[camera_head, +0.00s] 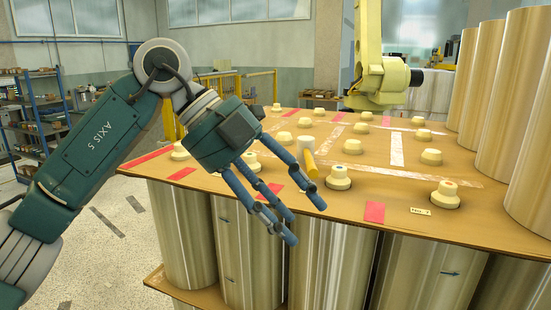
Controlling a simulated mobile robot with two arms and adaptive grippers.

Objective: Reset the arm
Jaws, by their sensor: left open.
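My left gripper (272,205) comes in from the left on a dark green arm. Its several thin blue-grey fingers point down and to the right, spread apart and empty. They hang in front of the near left edge of a brown board (405,190) that lies on upright metallic rolls. My right gripper does not show.
Cream plugs (339,176) stand in rows on the board. Tall metallic rolls (480,95) rise at the right. A yellow machine arm (378,75) hangs over the back. Shelves (40,110) stand at the left, with open floor (110,245) below my arm.

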